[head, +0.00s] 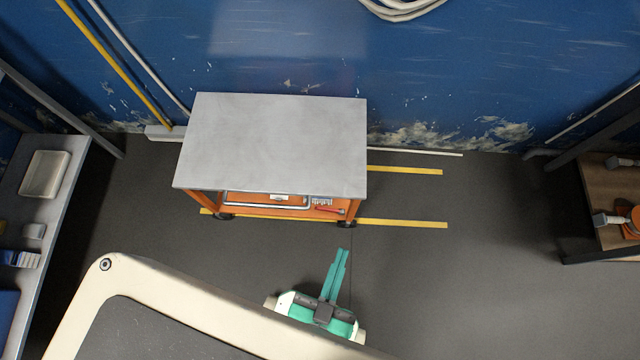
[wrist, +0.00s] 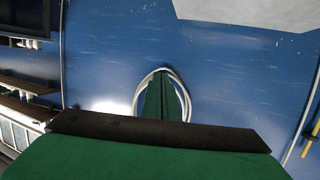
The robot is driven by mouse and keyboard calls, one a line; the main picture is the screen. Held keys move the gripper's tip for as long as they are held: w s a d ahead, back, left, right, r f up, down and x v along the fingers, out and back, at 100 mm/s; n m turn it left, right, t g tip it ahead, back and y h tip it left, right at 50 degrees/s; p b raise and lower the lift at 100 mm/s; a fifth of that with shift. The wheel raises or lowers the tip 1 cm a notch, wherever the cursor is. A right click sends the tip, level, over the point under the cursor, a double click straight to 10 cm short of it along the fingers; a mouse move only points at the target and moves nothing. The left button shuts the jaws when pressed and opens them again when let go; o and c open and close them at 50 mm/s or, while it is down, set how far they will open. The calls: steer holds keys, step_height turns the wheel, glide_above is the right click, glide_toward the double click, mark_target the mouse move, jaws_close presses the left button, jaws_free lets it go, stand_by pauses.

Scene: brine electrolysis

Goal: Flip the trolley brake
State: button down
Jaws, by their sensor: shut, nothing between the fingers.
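The trolley (head: 275,145) stands against the blue wall in the head view, with a grey flat top and an orange frame on dark casters. A small red part (head: 328,210) shows at the front right below the top, and I cannot tell if it is the brake. My gripper (head: 341,252) is green, shut and empty, just in front of the trolley's right front caster and apart from it. In the wrist view my shut fingers (wrist: 163,75) point toward the blue wall.
Yellow floor lines (head: 405,224) run beside the trolley. A shelf with a white tray (head: 45,174) stands at the left, and a wooden bench (head: 612,190) at the right. A coiled white hose (wrist: 184,95) hangs on the wall.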

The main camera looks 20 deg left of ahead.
steer(key=w+a+f+m+y, duration=0.2)
steer(key=w+a+f+m, duration=0.1)
steer(key=f+m, duration=0.9)
steer(key=w+a+f+m+g+y, duration=0.1)
steer(key=w+a+f+m, duration=0.2)
steer(key=f+m, duration=0.8)
steer(key=w+a+f+m+g+y, duration=0.1)
steer(key=w+a+f+m+y, duration=0.1)
steer(key=f+m, duration=1)
steer(key=shift+w+a+f+m+y, duration=0.3)
steer(key=shift+w+a+f, duration=0.5)
steer(key=shift+f, duration=4.85)
steer(key=shift+w+d, duration=0.15)
steer(key=shift+d, duration=0.05)
